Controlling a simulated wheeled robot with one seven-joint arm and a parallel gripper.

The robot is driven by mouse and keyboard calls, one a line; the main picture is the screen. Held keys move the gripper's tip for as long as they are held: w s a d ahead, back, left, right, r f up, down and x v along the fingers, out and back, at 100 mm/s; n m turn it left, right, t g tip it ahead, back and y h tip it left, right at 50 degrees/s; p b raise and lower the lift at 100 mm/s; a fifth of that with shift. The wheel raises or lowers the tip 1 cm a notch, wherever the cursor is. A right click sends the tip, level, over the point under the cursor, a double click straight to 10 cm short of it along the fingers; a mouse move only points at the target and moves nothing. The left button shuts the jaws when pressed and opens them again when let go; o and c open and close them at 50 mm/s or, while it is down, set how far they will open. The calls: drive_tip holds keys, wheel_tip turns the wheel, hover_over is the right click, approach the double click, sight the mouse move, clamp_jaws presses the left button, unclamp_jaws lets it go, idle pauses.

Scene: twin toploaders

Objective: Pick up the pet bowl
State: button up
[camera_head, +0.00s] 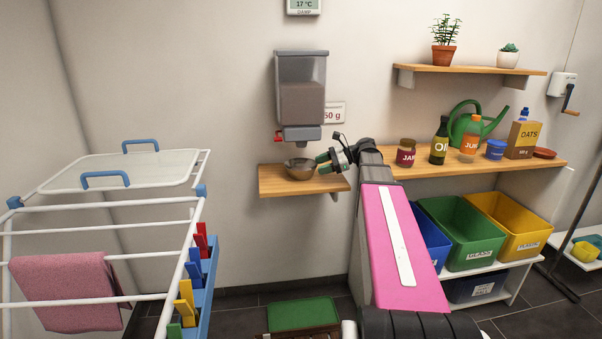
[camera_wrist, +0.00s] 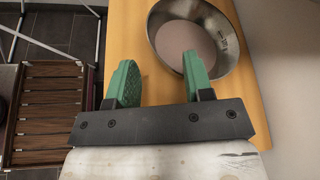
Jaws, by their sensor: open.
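The pet bowl (camera_head: 300,169) is a round metal bowl standing upright on a small wooden wall shelf (camera_head: 271,186), below a grey dispenser (camera_head: 301,85). In the wrist view the bowl (camera_wrist: 232,62) holds a flat layer of brownish-pink content. My gripper (camera_head: 324,163) is at the bowl's right side. In the wrist view my gripper (camera_wrist: 158,82) has its two green fingers apart. The right finger overlaps the bowl's near rim in the picture, and the left finger is outside the bowl, over the shelf. I cannot tell whether either finger touches the bowl.
The dispenser's spout hangs close above the bowl. A longer shelf at right carries a jam jar (camera_head: 406,153), bottles, a watering can (camera_head: 466,124) and an oats box (camera_head: 523,140). Coloured bins stand below. A white drying rack (camera_head: 100,225) fills the left.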

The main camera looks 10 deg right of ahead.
sight(296, 173)
drive_tip(key=shift+s+x, duration=0.2)
drive_tip(key=shift+x, duration=2.5)
clamp_jaws()
